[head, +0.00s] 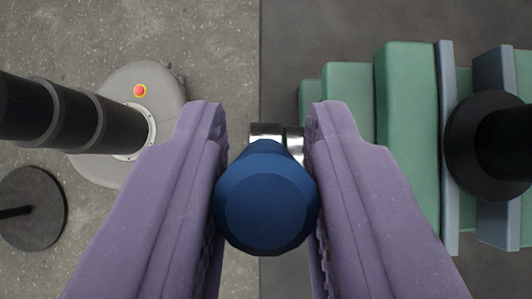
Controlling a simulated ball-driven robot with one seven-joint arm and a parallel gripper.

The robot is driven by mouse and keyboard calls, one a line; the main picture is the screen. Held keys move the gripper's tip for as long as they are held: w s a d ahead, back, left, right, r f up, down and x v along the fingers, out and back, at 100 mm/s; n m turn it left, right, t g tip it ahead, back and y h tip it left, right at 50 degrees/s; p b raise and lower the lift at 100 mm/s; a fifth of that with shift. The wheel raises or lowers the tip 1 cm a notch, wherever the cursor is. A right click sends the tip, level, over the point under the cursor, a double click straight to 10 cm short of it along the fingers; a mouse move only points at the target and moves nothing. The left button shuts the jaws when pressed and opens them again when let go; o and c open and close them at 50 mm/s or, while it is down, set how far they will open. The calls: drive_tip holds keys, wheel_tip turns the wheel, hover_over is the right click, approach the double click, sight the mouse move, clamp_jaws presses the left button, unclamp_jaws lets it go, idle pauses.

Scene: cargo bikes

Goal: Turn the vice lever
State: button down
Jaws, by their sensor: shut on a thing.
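A blue faceted handle (265,205), seemingly the vice lever's grip, points end-on toward the camera in the middle of the head view. Bright metal parts (267,130) show just beyond it. My gripper (265,185) has two purple ridged fingers, one on each side of the handle. It is shut on the blue handle, with the fingers pressed against its sides. The handle hides most of what lies behind it, so the vice body cannot be made out.
At the right is a stepped green structure (408,130) with blue-grey upright plates (448,150). A dark round piece (490,145) stands in front of it. A flat black disc (30,205) with a thin rod lies at the far left. Speckled grey floor (215,50) meets a darker floor area (320,30).

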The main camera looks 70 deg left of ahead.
drive_tip(key=c, duration=1)
unclamp_jaws()
drive_tip(key=shift+d+f, duration=0.1)
drive_tip(key=shift+d, duration=0.05)
drive_tip(key=v, duration=0.8)
